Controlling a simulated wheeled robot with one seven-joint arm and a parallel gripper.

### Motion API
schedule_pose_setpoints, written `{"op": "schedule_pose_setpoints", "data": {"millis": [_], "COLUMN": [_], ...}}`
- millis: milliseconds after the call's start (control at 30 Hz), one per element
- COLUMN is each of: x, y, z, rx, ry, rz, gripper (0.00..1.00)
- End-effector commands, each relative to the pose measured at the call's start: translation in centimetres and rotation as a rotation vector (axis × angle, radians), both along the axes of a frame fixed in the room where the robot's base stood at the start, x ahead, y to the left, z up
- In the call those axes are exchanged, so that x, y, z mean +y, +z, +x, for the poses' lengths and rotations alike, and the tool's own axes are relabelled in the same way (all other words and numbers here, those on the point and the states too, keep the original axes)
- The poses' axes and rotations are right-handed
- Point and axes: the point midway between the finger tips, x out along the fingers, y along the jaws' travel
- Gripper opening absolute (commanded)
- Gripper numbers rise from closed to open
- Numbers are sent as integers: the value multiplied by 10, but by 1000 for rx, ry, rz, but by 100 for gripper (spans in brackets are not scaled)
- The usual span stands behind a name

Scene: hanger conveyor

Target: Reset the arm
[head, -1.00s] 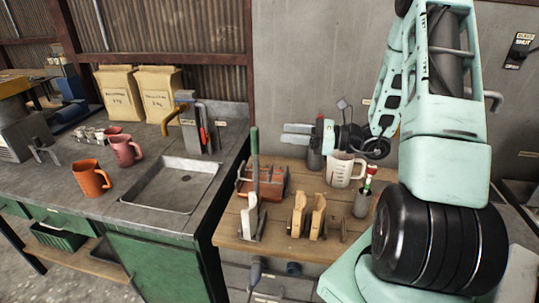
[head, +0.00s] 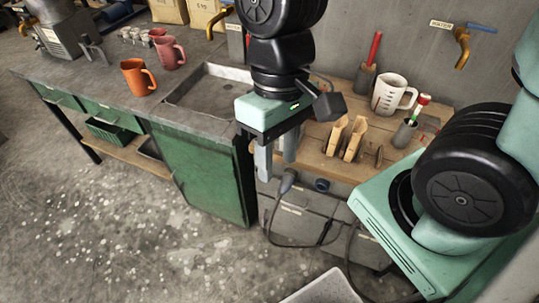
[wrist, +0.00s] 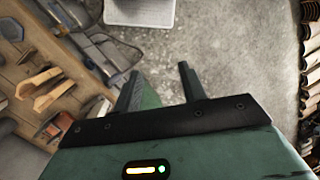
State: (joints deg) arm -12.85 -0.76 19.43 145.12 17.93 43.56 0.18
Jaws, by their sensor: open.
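My gripper (head: 277,165) hangs pointing down in the middle of the head view, in front of the wooden table's left end and the green cabinet's right edge. Its two grey fingers are apart with nothing between them. In the wrist view, the open fingers (wrist: 157,88) stand over bare concrete floor. My arm rises out of the top of the head view.
The wooden table (head: 312,160) holds wooden blocks (head: 346,137), a white measuring jug (head: 391,94) and a grey cup (head: 404,133). An orange mug (head: 138,77) and a pink mug (head: 169,52) stand left of the sink (head: 207,92). A pale bin (head: 322,290) stands on the floor. Floor at left is free.

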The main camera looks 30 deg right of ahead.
Motion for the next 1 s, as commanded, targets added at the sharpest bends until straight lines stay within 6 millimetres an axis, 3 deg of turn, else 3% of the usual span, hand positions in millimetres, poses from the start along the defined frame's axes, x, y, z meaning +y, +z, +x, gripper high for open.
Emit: {"op": "schedule_pose_setpoints", "data": {"millis": [100,233,567,833,1000], "x": [13,19,20,19,19], "y": [7,11,10,-30,-31], "z": [-7,-9,-9,-9,-9], "rx": [-151,-226,-236,-234,-234], "ry": [229,339,355,352,351], "rz": [-20,-24,-25,-26,-26], "gripper": [42,42,42,42,42]}}
